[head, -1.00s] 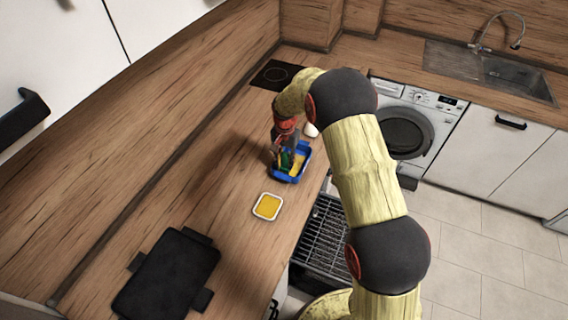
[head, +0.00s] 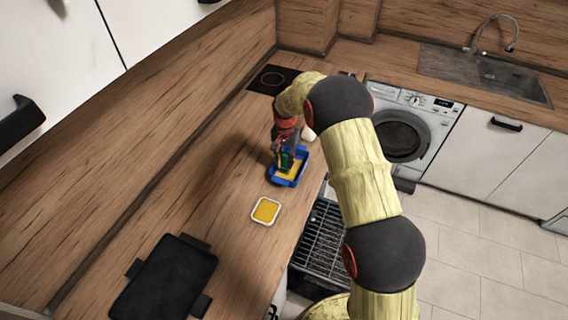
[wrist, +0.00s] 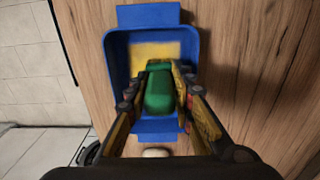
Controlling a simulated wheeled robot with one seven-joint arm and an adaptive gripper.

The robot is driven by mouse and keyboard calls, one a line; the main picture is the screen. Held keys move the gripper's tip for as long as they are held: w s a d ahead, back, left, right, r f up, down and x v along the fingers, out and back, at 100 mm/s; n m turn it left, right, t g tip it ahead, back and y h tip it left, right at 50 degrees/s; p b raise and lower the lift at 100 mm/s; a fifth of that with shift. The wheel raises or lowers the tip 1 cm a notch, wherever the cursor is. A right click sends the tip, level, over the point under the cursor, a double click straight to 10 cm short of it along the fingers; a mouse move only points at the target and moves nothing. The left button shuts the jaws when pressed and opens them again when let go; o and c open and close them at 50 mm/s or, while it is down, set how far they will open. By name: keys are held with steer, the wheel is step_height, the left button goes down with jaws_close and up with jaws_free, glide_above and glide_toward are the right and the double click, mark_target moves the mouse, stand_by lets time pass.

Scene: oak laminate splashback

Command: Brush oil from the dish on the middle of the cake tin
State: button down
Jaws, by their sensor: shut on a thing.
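My gripper (head: 286,148) points down over a blue tray (head: 284,183) with end tabs and a yellow floor. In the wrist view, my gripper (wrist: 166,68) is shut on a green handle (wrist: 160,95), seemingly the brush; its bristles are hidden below. The blue tray (wrist: 115,60) lies beneath it there; I cannot tell whether the brush touches its floor. The dish (head: 265,210) is small and white-rimmed, with yellow oil, on the counter nearer than the tray. A black rectangular tin with side tabs (head: 165,280), perhaps the cake tin, lies at the lower left.
A white rounded thing (head: 307,133) stands just beyond the blue tray. A black hob (head: 272,79) is farther back. The wooden wall borders the counter on the left. An open rack (head: 320,240) is below its right edge. Counter between dish and black tin is clear.

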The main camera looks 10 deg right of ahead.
stand_by(0.4)
steer(key=shift+w+d+f, duration=0.1)
steer(key=shift+w+d, duration=0.45)
steer(key=shift+w, duration=0.2)
steer(key=shift+w+d, duration=0.15)
steer(key=shift+w+d, duration=0.5)
steer(key=shift+w, duration=0.15)
steer(key=shift+w, duration=0.1)
steer(key=shift+w+d, duration=0.5)
steer(key=shift+w, duration=0.25)
steer(key=shift+w+d, duration=0.6)
steer(key=shift+w, duration=0.15)
steer(key=shift+r, duration=0.2)
